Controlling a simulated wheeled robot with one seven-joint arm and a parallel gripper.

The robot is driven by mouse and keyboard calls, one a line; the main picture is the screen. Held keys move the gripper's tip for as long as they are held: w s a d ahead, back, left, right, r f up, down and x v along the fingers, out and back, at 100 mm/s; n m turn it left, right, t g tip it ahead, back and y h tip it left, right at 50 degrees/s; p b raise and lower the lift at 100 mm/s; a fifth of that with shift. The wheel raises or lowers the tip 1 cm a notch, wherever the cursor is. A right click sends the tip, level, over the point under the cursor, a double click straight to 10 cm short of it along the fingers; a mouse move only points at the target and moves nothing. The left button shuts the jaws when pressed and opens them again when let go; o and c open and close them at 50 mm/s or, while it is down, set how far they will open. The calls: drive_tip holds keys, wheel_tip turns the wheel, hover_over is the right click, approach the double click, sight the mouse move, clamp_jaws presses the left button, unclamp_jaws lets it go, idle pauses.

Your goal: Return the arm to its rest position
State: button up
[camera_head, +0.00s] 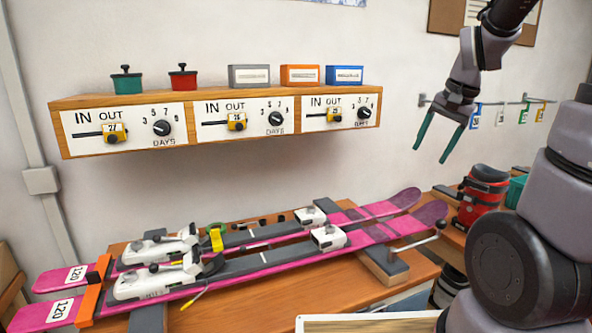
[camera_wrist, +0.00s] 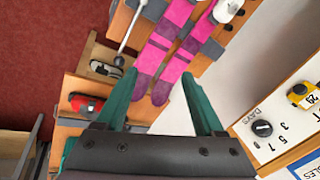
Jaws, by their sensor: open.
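My gripper (camera_head: 437,138) hangs from my raised arm at the upper right in the head view. Its two green fingers are apart with nothing between them. It is in the air, above and right of the ski tips and clear of the panel. In the wrist view my gripper (camera_wrist: 160,98) shows its open fingers at both sides, with the pink ski tips (camera_wrist: 150,75) farther off beyond them.
Pink skis (camera_head: 270,262) lie on the wooden bench (camera_head: 270,300). A dial panel (camera_head: 225,118) with small boxes on top is on the wall at left. A red boot (camera_head: 480,200) stands at right. Hanging tags (camera_head: 500,115) are behind my gripper.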

drive_tip(key=s+a+r+n+t, duration=0.3)
drive_tip(key=s+a+r, duration=0.4)
drive_tip(key=s+r, duration=0.3)
drive_tip(key=shift+s+a+n+t, duration=0.2)
drive_tip(key=shift+s+n+t, duration=0.25)
drive_tip(key=shift+s, duration=0.6)
idle(0.9)
